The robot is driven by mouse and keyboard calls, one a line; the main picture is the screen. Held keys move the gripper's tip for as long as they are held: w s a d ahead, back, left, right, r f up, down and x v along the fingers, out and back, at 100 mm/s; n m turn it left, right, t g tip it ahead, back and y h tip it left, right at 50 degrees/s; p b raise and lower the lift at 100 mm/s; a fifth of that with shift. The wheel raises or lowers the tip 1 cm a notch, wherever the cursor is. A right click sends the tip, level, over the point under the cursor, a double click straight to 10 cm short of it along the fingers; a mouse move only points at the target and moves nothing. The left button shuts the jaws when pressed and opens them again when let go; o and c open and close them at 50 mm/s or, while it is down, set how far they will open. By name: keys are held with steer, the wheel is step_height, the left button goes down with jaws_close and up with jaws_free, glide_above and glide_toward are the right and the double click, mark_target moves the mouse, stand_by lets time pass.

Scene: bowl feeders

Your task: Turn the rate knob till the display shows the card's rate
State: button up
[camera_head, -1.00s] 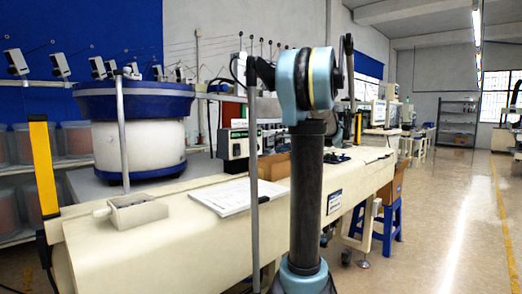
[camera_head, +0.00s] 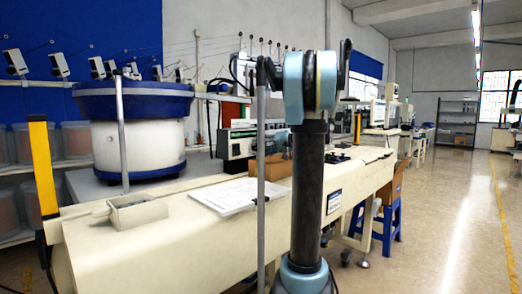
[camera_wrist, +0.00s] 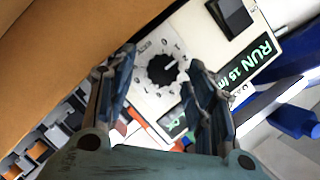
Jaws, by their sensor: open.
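In the wrist view, the round black rate knob (camera_wrist: 162,69) sits on the white face of a control box, with dial marks around it. My gripper (camera_wrist: 161,58) is open, one finger on each side of the knob in the picture; contact cannot be told. A dark display with green characters (camera_wrist: 177,127) is partly hidden by the right finger, its reading unclear. Green lettering "RUN 15" and a partly unclear unit shows on what looks like the card (camera_wrist: 254,60).
A black switch (camera_wrist: 232,14) is above the knob. A cardboard box (camera_head: 268,166) stands beside the control box. A blue-and-white bowl feeder (camera_head: 138,145), a small tray (camera_head: 138,213) and a paper sheet (camera_head: 232,196) are on the bench. The floor at right is clear.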

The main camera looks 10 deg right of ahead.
steer(key=c, duration=1.1)
steer(key=shift+o, duration=0.2)
steer(key=shift+f+m+y, duration=0.1)
steer(key=shift+m+y, duration=0.3)
steer(key=shift+m, duration=0.2)
steer(key=shift+d, duration=0.1)
steer(key=o, duration=1.1)
steer(key=shift+c, duration=0.2)
steer(key=v, duration=1.1)
steer(key=shift+s+d, duration=0.2)
steer(key=shift+d, duration=0.15)
